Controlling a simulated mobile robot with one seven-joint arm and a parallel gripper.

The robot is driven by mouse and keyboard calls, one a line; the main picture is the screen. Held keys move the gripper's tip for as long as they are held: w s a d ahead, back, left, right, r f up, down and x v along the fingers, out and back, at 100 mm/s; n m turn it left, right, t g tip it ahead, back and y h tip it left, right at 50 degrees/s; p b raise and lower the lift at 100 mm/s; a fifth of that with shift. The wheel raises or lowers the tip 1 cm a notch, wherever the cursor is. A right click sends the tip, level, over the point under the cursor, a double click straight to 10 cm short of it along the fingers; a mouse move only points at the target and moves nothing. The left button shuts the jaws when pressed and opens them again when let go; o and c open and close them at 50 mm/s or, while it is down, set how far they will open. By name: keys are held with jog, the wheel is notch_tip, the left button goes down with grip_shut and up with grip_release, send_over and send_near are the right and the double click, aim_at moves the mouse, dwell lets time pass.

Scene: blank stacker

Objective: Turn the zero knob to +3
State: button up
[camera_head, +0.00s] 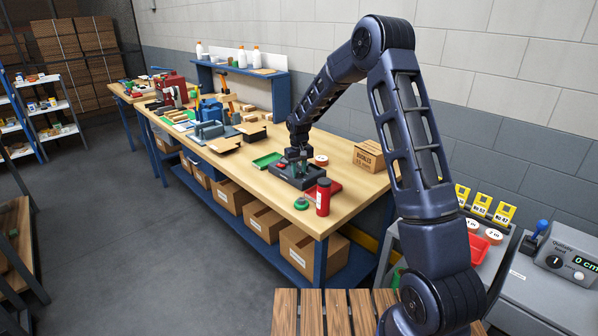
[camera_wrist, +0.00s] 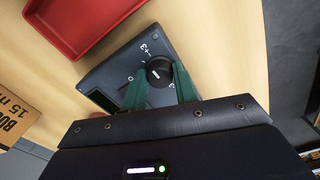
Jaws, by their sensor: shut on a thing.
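The zero knob (camera_wrist: 160,72) is a round black knob with a white mark, on the dark grey device (camera_wrist: 118,62) in the wrist view. A "+3" marking shows on the panel just above the knob. Which way the white mark points is too small to tell surely. My gripper (camera_wrist: 160,68) has its two green fingers on either side of the knob, shut on it. In the head view, the device (camera_head: 313,183) sits on the workbench under my gripper (camera_head: 299,165), which hides the knob there. The device's dark display (camera_wrist: 103,100) shows no readable figure.
A red tray (camera_wrist: 68,30) lies close by the device. A red cylinder (camera_head: 323,198), a green ring (camera_head: 301,204), a green tray (camera_head: 266,160) and a cardboard box (camera_head: 369,157) stand around it on the workbench (camera_head: 268,197). Bare wood lies along the front edge.

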aim_at(299, 172)
jog(key=shift+m, duration=0.3)
jog(key=o, duration=1)
jog(key=shift+r, duration=0.1)
notch_tip(299, 172, up, 11)
jog(key=shift+f, duration=0.15)
